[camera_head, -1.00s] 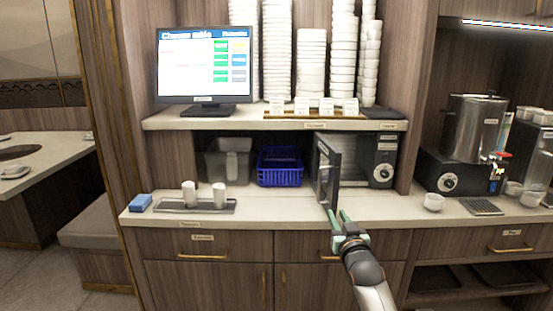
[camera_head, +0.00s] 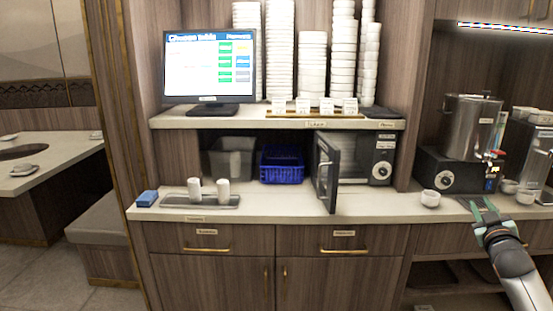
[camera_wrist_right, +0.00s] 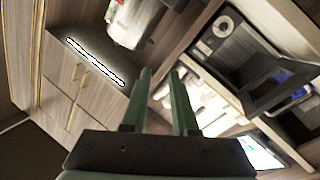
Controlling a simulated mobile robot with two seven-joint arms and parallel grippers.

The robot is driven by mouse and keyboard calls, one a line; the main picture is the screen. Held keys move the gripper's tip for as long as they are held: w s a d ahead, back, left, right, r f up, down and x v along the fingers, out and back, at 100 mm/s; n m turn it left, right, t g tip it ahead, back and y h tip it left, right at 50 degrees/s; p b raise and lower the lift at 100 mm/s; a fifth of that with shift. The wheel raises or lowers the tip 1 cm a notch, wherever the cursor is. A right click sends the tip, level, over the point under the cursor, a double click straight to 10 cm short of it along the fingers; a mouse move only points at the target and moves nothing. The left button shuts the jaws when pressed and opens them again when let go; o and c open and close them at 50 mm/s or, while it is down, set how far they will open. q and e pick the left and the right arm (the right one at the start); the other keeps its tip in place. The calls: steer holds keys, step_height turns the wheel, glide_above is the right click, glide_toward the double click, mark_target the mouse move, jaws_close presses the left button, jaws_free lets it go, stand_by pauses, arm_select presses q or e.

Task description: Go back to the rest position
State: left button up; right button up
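My right gripper (camera_head: 482,211) is at the right of the head view, in front of the counter's right part, by the drip grate. In the right wrist view its two green fingers (camera_wrist_right: 162,100) stand apart with nothing between them. My left gripper is not in view. The microwave (camera_head: 368,158) stands on the counter with its dark door (camera_head: 326,172) swung open toward me. The right gripper is well to the right of that door and apart from it.
A white bowl (camera_head: 430,198) and a steel boiler (camera_head: 472,122) are near the right gripper. A tray (camera_head: 172,201) with two white cups, a blue sponge (camera_head: 147,198) and a blue basket (camera_head: 282,176) are further left. The counter front between the tray and the microwave door is clear.

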steer(key=s+a+f+n+g+y, duration=0.2)
steer(key=s+a+f, duration=0.4)
steer(key=f, duration=0.5)
steer(key=s+a+f+n+g+y, duration=0.15)
steer(key=s+a+f, duration=0.25)
steer(key=s+f, duration=0.5)
steer(key=s+a+f+n+g+y, duration=0.15)
steer(key=s+a+f, duration=0.45)
steer(key=f, duration=0.6)
steer(key=s+a+f+g+y, duration=0.2)
steer(key=s+a+f, duration=0.2)
steer(key=s, duration=0.6)
steer(key=s+a+f+g+y, duration=0.1)
steer(key=s+a+f+g, duration=0.3)
steer(key=s, duration=0.6)
steer(key=a+r+m+t+p, duration=0.2)
steer(key=a+r+m, duration=0.1)
steer(key=a, duration=0.8)
steer(key=shift+w+r+m+t+y, duration=0.15)
steer(key=shift+w+m+t+y, duration=0.15)
steer(key=shift+m, duration=0.6)
